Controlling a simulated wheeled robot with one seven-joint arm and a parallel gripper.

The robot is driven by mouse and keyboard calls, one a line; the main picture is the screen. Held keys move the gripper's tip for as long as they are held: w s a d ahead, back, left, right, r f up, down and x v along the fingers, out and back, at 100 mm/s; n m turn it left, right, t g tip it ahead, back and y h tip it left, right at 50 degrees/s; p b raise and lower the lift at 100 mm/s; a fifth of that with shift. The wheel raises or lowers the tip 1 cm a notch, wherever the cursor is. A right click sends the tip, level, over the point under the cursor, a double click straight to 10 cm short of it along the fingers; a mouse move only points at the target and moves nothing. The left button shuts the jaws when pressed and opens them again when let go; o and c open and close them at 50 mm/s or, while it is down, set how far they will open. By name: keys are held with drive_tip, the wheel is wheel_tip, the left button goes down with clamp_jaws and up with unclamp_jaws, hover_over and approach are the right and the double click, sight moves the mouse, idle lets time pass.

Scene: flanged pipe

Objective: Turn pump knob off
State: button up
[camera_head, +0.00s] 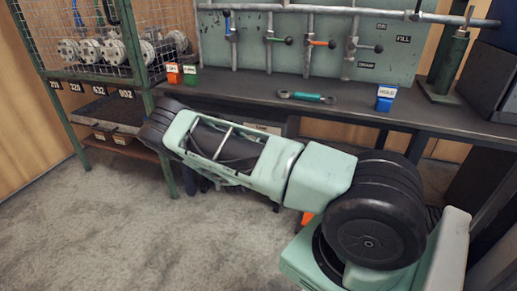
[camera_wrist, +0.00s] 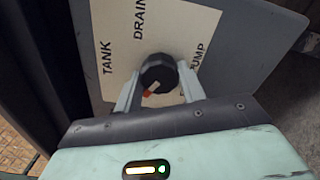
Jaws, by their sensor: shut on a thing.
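The black round knob (camera_wrist: 157,74) is in the middle of the wrist view, on a pale label plate (camera_wrist: 115,72) printed TANK, DRAIN and a partly covered word ending in UMP. A white and orange pointer mark on the knob faces the lower left of the picture. My gripper (camera_wrist: 160,68) is shut on the knob, with one grey finger on each side of it. The knob and my gripper cannot be made out in the head view, where my arm reaches left below the bench.
The bench (camera_head: 265,98) carries a teal-handled wrench (camera_head: 306,97), a blue block (camera_head: 385,98), and red and green blocks. A valve panel (camera_head: 330,45) stands behind. A wire cage (camera_head: 85,35) with flanged parts is at left. The carpet at lower left is clear.

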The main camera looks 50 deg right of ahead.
drive_tip(key=shift+a+f, duration=0.1)
idle(0.4)
drive_tip(key=o, duration=1)
drive_tip(key=p+v, duration=0.4)
drive_tip(key=v, duration=1.3)
drive_tip(key=shift+s+a, duration=0.1)
drive_tip(key=shift+a, duration=0.05)
